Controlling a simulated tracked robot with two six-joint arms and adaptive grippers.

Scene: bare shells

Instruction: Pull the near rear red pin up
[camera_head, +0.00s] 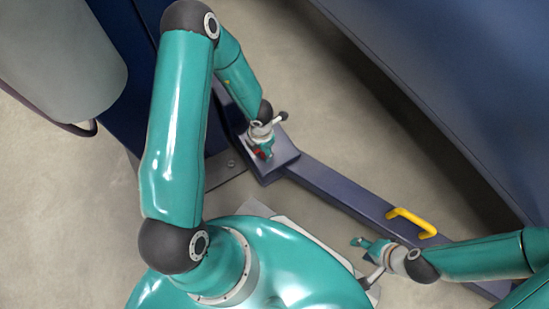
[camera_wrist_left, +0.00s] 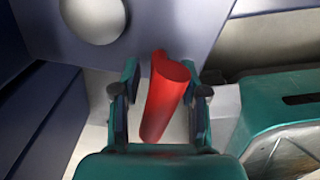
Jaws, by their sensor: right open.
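The red pin (camera_wrist_left: 165,97) shows in the left wrist view between the two fingers of my left gripper (camera_wrist_left: 160,84). A gap shows on its left side; on its right side it is close to the finger, and I cannot tell if they touch. The gripper looks open around the pin. In the head view my left gripper (camera_head: 264,149) is over the end of a dark blue bar, with a bit of the red pin (camera_head: 260,154) showing beside it. My right gripper (camera_head: 367,246) is open and empty at the lower right.
The dark blue bar (camera_head: 335,186) runs diagonally to the lower right and carries a yellow handle (camera_head: 411,221) near my right gripper. A large blue wall (camera_head: 450,80) stands at the right. A grey cylinder (camera_head: 60,55) is at the upper left. Bare floor (camera_head: 300,90) lies between.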

